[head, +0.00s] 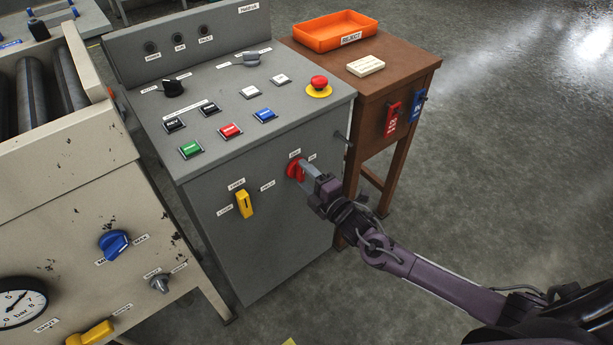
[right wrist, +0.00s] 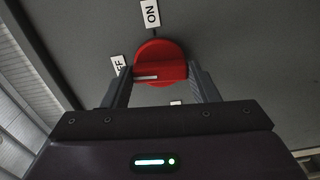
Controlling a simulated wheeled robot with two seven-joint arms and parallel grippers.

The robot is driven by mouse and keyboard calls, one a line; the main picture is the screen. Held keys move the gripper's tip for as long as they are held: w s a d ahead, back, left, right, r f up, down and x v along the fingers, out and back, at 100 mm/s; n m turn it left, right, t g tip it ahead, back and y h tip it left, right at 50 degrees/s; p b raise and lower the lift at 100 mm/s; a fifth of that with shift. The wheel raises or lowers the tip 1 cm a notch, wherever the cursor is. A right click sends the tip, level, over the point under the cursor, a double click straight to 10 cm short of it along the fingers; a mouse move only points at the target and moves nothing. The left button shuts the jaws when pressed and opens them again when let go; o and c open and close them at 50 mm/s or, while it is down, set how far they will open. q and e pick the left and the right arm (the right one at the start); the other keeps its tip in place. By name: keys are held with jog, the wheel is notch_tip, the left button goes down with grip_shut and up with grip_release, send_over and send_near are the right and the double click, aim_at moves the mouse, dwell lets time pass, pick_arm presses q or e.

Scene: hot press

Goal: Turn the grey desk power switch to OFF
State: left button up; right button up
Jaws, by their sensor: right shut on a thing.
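The grey desk (head: 255,215) carries a red rotary switch (head: 293,171) on its front panel, with small labels just above it. My right gripper (head: 304,172) reaches in from the lower right and is shut on this switch. In the right wrist view the red knob (right wrist: 160,55) sits between the two fingers of my right gripper (right wrist: 160,80). My left gripper is out of view.
A yellow switch (head: 245,204) is on the same panel, left of the red one. A brown stand (head: 412,75) with an orange reject tray (head: 300,40) is close on the right. A beige machine (head: 70,185) stands left. Open floor lies right.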

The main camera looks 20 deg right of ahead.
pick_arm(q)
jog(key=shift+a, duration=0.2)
pick_arm(e)
jog(key=shift+n, duration=0.5)
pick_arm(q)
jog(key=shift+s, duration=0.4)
pick_arm(e)
jog(key=shift+f, duration=0.1)
jog(key=o, duration=1)
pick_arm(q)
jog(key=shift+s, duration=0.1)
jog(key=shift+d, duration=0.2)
pick_arm(e)
jog(key=shift+s, duration=0.1)
jog(key=shift+s+d, duration=0.2)
jog(key=shift+s, duration=0.15)
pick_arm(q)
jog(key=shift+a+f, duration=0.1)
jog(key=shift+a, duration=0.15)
pick_arm(e)
jog(key=v, duration=0.7)
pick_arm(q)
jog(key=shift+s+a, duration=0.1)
